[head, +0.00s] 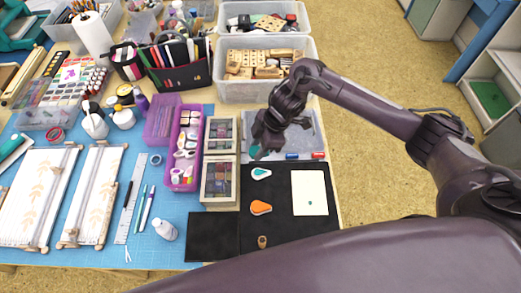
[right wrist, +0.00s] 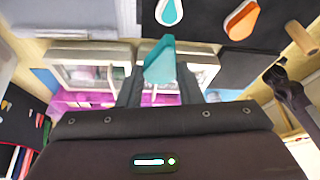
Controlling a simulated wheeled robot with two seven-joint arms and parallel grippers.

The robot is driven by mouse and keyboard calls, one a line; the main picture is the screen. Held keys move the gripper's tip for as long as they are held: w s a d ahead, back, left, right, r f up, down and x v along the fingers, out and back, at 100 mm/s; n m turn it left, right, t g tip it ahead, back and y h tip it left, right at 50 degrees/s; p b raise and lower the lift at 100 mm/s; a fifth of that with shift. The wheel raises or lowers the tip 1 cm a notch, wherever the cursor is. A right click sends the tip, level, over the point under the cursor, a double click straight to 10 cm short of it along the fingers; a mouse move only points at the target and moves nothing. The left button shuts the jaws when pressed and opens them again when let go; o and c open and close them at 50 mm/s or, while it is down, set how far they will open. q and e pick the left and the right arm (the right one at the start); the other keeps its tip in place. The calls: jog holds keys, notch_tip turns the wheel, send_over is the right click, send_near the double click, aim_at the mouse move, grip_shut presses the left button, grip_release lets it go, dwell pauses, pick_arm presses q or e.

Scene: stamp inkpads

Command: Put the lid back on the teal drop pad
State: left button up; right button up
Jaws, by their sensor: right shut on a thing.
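The teal drop pad (head: 261,173) lies uncovered on the black mat (head: 275,228), a white drop-shaped base with teal ink. It also shows at the top of the right wrist view (right wrist: 169,12). My right gripper (head: 257,147) is shut on the teal lid (right wrist: 160,62), a drop-shaped piece held tilted between the fingers. In the head view the lid (head: 254,152) is mostly hidden by the gripper, above and just behind the pad, apart from it. My left gripper is not in view.
An orange drop pad (head: 261,208) and a small wooden stamp (head: 262,241) lie nearer on the mat. A white card (head: 309,192) with a green mark lies to the right. Windowed boxes (head: 219,180) stand left of the teal pad; a grey tray (head: 305,130) lies behind.

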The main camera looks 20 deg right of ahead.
jog(key=shift+s+f+n+g+p, duration=0.3)
jog(key=shift+s+f+n, duration=0.35)
jog(key=shift+f, duration=0.2)
jog(key=shift+s+f+n, duration=0.1)
jog(key=shift+f+n, duration=0.15)
jog(key=shift+f, duration=0.15)
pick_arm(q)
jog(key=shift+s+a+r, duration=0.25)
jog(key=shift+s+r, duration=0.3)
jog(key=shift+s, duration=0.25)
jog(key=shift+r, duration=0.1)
pick_arm(e)
jog(key=shift+f+b, duration=1.7)
jog(key=shift+f, duration=1.05)
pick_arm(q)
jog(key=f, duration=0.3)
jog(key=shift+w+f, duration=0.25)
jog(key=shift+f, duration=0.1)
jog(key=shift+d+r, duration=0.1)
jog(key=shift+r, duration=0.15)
